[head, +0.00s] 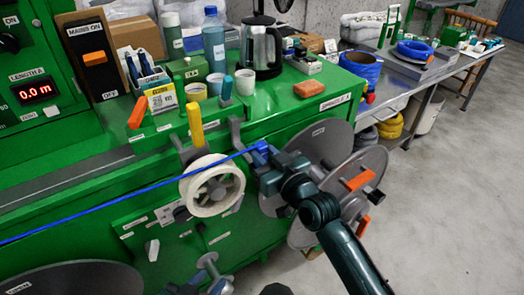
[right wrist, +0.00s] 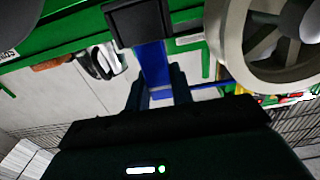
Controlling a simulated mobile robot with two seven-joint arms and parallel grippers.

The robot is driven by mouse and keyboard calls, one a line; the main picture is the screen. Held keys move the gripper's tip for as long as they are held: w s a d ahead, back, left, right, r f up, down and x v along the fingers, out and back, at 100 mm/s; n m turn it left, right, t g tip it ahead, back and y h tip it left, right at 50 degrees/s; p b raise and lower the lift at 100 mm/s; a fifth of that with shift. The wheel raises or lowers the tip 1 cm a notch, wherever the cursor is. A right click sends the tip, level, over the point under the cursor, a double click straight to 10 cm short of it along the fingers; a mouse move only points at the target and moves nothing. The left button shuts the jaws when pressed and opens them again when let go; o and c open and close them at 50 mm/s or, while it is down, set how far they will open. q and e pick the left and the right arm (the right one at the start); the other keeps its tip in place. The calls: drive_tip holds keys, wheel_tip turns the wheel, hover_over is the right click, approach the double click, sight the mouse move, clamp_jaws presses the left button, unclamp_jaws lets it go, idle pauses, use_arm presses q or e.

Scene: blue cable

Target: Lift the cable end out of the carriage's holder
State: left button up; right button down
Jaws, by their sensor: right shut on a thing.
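The blue cable (head: 95,213) runs from the left edge up to the right, passing the upper part of a white spool (head: 212,186). Its end reaches a blue piece at my right gripper (head: 262,155). My right gripper is shut on the cable end, beside the grey carriage arm. In the right wrist view a blue piece (right wrist: 153,65) stands between my fingers, its far end at a dark block (right wrist: 138,22). I cannot tell whether the end still sits in the holder. A blue-grey part at the bottom edge may be my left gripper (head: 207,272); its jaws cannot be made out.
The green machine carries a yellow handle (head: 195,124), an orange handle (head: 138,112), cups, bottles and a kettle (head: 261,50). Large grey reels (head: 335,140) stand right of my gripper. An orange block (head: 309,89) lies on top. Floor at the right is clear.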

sight(262, 146)
drive_tip(key=shift+r+p, duration=2.6)
drive_tip(key=shift+r, duration=0.25)
